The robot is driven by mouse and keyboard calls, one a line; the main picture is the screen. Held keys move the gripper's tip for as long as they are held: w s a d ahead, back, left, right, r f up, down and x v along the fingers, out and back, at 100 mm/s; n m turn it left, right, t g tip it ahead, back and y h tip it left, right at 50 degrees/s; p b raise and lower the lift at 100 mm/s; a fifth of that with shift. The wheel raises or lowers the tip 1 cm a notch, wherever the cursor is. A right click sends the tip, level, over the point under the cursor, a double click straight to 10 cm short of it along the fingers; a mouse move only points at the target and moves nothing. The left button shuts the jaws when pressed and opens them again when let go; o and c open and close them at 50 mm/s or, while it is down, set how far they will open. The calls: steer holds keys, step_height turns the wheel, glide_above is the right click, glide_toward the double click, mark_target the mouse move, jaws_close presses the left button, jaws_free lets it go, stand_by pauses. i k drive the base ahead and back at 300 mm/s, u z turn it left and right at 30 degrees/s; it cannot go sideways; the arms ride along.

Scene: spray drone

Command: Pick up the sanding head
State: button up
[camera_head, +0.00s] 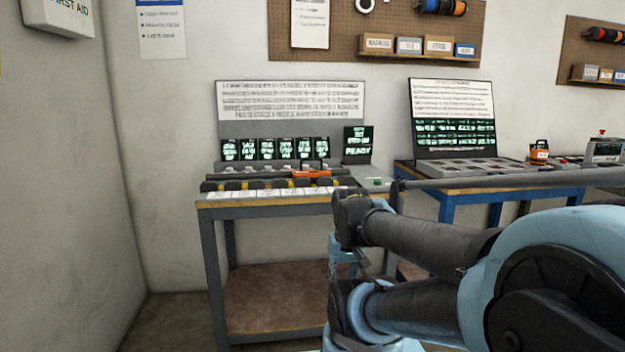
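A row of several small dark heads (257,184) with yellow parts sits along the front of the left bench (215,203), behind white labels. Their labels are too small to read, so I cannot tell which is the sanding head. An orange piece (312,173) lies behind the right part of the row. My arm comes in from the right, in front of the bench's right end. Its dark and light blue links overlap, and I cannot make out the gripper's fingers or whether it holds anything.
Small green-lit screens (264,149) and a "READY" display (358,142) stand behind the row. A blue bench (456,197) with a tray and an orange device (539,150) is at right. A long grey rod (520,179) crosses before it. Floor shows at lower left.

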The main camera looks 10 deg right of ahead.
mark_target(320, 170)
steer(key=k, duration=1.05)
steer(key=u, duration=0.3)
steer(key=i, duration=1.1)
steer(key=z, duration=0.75)
steer(key=i, duration=0.75)
steer(key=z, duration=0.6)
